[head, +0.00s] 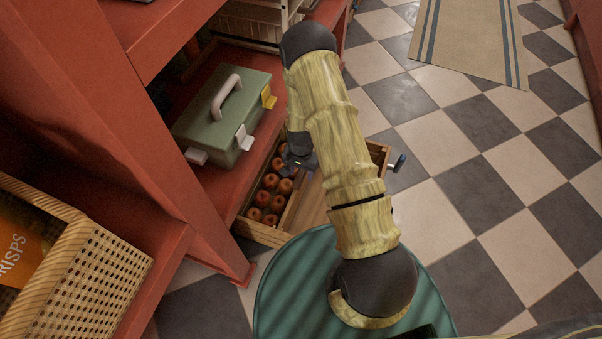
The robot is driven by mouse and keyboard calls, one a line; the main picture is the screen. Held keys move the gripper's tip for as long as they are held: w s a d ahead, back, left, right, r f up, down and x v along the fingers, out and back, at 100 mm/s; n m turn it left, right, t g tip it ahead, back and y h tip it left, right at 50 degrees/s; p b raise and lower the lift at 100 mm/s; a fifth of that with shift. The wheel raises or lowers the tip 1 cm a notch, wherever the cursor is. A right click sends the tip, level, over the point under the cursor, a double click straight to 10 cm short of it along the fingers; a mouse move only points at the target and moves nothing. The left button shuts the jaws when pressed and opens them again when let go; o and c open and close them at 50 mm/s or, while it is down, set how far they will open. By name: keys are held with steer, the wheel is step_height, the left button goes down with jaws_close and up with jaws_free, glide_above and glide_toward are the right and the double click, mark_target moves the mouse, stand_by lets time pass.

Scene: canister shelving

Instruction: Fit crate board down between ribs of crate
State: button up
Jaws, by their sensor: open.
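The wooden crate (262,233) sits low beside the red shelf, partly hidden behind my arm. Several red apples (268,198) fill its left part, and the part of its right side that shows looks bare. A thin wooden strip (296,212) runs along the right edge of the apples. I cannot tell whether it is the crate board or a fixed part. The ribs cannot be made out. My gripper (299,161) shows only as a dark piece over the crate's far part. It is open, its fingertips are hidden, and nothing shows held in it.
A green toolbox (222,122) with a pale handle stands on the red shelf left of the crate. A woven basket (75,285) with an orange crisps packet (22,245) is at lower left. Checkered floor (480,200) is clear to the right.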

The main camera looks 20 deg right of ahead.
step_height(320, 180, up, 14)
steer(key=p, duration=0.5)
stand_by(0.6)
steer(key=s+r+n+t+p, duration=0.1)
steer(key=s+r+n, duration=0.1)
steer(key=s+r, duration=0.5)
steer(key=s+r+n+t+p, duration=0.1)
steer(key=s+r+n, duration=0.2)
steer(key=r, duration=0.9)
steer(key=s+r+n+t+p, duration=0.1)
steer(key=s+r+n, duration=0.1)
steer(key=s+r, duration=0.5)
step_height(320, 180, up, 40)
steer(key=w+p, duration=0.2)
steer(key=p, duration=3.6)
steer(key=shift+w, duration=0.35)
